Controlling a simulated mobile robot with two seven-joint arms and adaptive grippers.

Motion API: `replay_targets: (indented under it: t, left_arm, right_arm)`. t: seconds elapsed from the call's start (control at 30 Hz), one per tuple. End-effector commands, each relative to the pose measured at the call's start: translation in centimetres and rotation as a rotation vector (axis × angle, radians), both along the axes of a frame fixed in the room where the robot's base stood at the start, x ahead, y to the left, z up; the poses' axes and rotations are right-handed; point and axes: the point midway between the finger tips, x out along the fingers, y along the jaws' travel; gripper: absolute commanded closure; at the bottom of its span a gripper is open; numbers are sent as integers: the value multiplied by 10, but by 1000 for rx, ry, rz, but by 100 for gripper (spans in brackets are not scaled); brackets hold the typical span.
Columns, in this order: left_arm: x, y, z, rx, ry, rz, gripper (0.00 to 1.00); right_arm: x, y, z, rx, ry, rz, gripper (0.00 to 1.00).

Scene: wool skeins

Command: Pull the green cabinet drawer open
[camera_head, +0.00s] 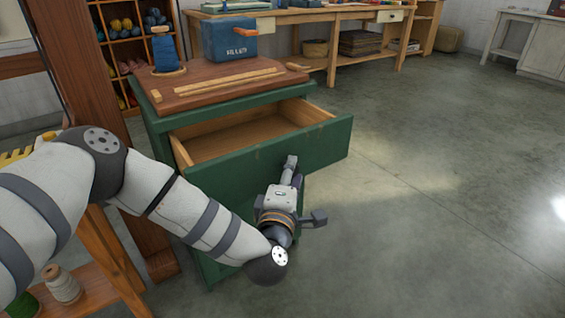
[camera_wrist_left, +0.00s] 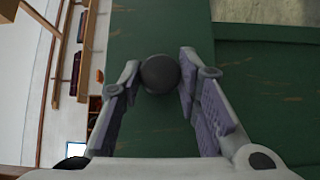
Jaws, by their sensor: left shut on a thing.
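The green cabinet (camera_head: 155,125) stands at the center left in the head view. Its drawer (camera_head: 325,142) is pulled well out, and its bare wooden inside (camera_head: 235,138) shows, with nothing seen in it. My left gripper (camera_head: 290,163) is at the drawer's green front. In the left wrist view, my left gripper (camera_wrist_left: 160,70) is shut on the round dark knob (camera_wrist_left: 159,75), with a finger on either side. The knob is hidden behind the gripper in the head view. My right gripper is in neither view.
A wooden post (camera_head: 85,60) stands close on the left. Spools (camera_head: 62,285) sit on a low shelf. The floor (camera_head: 430,220) to the right is clear.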

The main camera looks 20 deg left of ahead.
Motion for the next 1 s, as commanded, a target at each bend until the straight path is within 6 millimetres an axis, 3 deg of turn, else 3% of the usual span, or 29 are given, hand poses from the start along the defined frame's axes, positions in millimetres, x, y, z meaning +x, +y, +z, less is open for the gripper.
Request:
replay_targets:
  t: [0.2, 0.63, 0.67, 0.73, 1.0]
  left_arm:
    - [-8, -11, 1, -2, 0, 0, 100]
    - [-10, -13, 0, -2, 1, 0, 100]
    - [-10, -13, 0, -2, 1, 0, 67]
    - [-10, -13, 0, -2, 1, 1, 52]
    - [-10, -13, 0, -2, 0, 1, 50]
  right_arm:
    - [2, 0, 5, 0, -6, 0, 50]
    - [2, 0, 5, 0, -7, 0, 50]
    - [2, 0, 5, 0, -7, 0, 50]
    - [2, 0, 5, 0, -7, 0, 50]
    - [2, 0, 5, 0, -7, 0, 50]
